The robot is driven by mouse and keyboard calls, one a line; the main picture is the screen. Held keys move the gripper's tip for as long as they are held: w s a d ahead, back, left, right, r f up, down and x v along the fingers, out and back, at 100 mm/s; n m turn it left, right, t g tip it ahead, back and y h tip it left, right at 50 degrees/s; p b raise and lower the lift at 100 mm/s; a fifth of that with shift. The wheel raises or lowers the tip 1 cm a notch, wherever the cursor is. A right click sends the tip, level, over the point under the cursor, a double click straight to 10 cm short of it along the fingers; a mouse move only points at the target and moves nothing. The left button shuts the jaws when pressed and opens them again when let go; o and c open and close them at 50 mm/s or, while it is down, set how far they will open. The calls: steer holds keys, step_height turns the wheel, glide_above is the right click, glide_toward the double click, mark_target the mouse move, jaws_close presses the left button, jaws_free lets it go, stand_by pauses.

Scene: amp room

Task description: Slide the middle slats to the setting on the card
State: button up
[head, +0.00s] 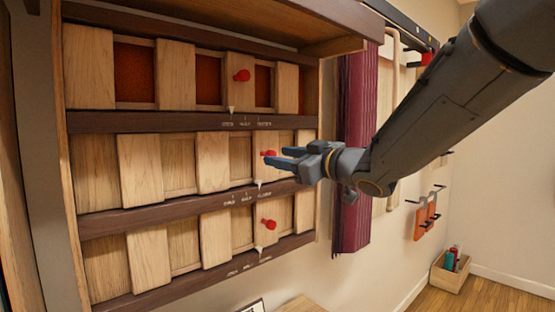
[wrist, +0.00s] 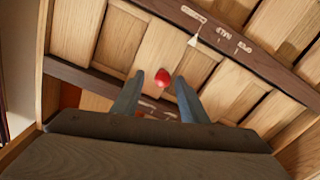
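The middle row of wooden slats (head: 213,162) sits in the wall frame, with light wood showing between the slats and no open gaps. Its red knob (head: 268,156) is on a right-hand slat; it also shows in the wrist view (wrist: 162,78). A white pointer (head: 260,183) below this row is near the right end of its printed scale (head: 240,200). My gripper (head: 270,158) is open, its two blue-grey fingers at the knob. In the wrist view the knob lies between and slightly past the fingertips; contact cannot be told. A white card (head: 250,306) is cut off at the bottom, unreadable.
The top row has dark red gaps and its own knob (head: 242,75). The bottom row has another knob (head: 268,224). A maroon curtain-like cloth (head: 352,225) hangs just right of the frame. A wooden box (head: 450,272) stands on the floor at right.

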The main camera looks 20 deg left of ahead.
steer(key=b+v, duration=0.1)
steer(key=v, duration=0.4)
steer(key=shift+s+d, duration=0.15)
steer(key=shift+d, duration=0.15)
